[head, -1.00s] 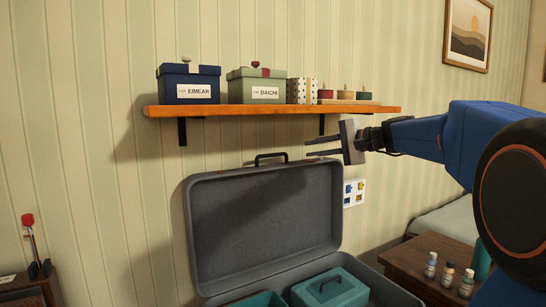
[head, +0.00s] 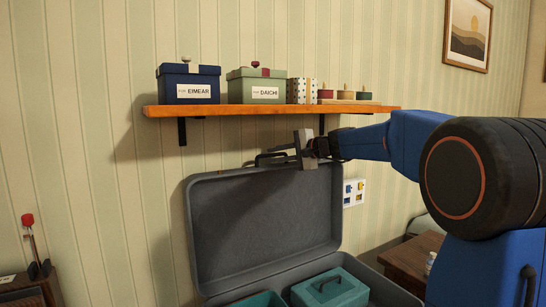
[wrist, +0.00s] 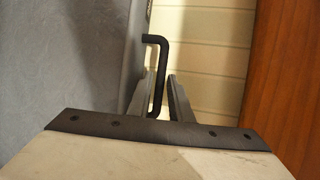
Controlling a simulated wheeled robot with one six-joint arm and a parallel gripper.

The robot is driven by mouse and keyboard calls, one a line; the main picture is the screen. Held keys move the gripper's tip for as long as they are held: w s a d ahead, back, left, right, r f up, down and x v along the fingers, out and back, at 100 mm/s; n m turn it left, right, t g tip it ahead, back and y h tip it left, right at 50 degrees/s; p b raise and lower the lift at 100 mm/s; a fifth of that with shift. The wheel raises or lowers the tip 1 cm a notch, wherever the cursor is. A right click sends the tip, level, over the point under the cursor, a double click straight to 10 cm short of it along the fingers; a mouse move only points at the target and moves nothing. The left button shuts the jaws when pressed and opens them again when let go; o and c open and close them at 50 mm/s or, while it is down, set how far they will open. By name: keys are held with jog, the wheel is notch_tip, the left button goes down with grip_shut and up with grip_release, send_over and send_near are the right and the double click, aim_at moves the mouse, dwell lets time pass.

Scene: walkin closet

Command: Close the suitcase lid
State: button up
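The grey suitcase lid (head: 240,220) stands upright, open, against the striped wall. It also fills the left of the wrist view (wrist: 60,60). A dark handle (wrist: 155,75) sticks up from the lid's top edge. My gripper (head: 275,159) is at this handle, coming from the right. In the wrist view my gripper (wrist: 162,92) has its two fingers apart, with the handle between them, closer to the left finger. The suitcase base (head: 395,291) lies below, partly out of frame, and holds a teal box (head: 330,288) and another teal item (head: 260,300).
A wooden shelf (head: 270,110) runs just above the lid and my gripper; it also shows in the wrist view (wrist: 283,80). It carries gift boxes (head: 188,84) and small jars. A brown side table (head: 408,262) stands at the right, partly hidden by my arm.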

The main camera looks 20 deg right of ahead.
jog(key=shift+x, duration=0.8)
grip_shut()
